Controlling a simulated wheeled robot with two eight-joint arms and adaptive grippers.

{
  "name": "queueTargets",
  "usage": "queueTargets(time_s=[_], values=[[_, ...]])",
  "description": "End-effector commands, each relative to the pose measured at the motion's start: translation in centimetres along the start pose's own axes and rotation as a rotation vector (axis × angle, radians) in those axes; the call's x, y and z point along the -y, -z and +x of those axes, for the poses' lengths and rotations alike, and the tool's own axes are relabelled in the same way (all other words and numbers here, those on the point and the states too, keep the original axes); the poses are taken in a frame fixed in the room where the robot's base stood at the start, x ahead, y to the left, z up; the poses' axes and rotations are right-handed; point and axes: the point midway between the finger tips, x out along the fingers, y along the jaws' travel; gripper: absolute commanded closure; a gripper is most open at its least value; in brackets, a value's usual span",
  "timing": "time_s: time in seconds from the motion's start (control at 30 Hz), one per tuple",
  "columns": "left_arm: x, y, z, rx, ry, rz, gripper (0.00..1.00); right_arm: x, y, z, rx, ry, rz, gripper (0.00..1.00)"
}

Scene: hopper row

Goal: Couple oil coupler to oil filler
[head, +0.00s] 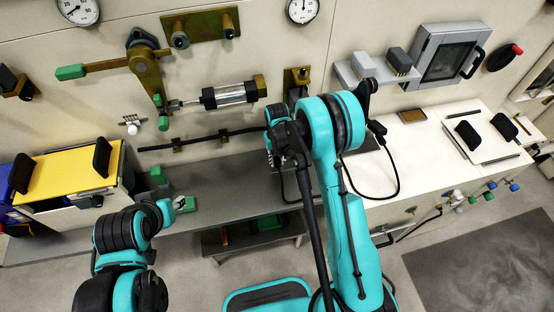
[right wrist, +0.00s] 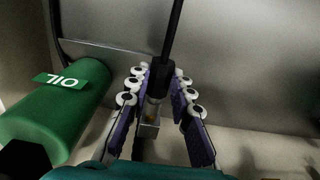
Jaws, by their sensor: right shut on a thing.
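In the right wrist view, my right gripper (right wrist: 155,105) is shut on the black oil coupler (right wrist: 160,78), with a black hose running up from it. A small silvery fitting with a yellowish spot (right wrist: 151,115) shows below the coupler between the fingers. I cannot tell whether it is the oil filler or part of the coupler, or whether they touch. In the head view, the right gripper (head: 275,150) is at the wall above the grey bench, largely hidden by my arm. My left gripper (head: 166,212) is low at the left, its fingers unclear.
A green cylinder marked OIL (right wrist: 57,108) lies close left of the right gripper in the wrist view. In the head view, a grey bench (head: 235,190) runs along the wall. A yellow-topped unit (head: 65,175) stands left and a white counter (head: 430,150) right.

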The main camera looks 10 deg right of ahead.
Motion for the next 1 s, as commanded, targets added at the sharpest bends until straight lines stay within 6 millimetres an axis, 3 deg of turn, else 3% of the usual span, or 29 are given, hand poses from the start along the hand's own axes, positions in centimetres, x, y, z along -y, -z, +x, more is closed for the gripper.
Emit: queueTargets(time_s=[1.0], values=[[0.0,-0.4,0.6,0.000,0.000,0.000,0.60,0.0,-2.8,0.0,0.000,0.000,0.000,1.00]])
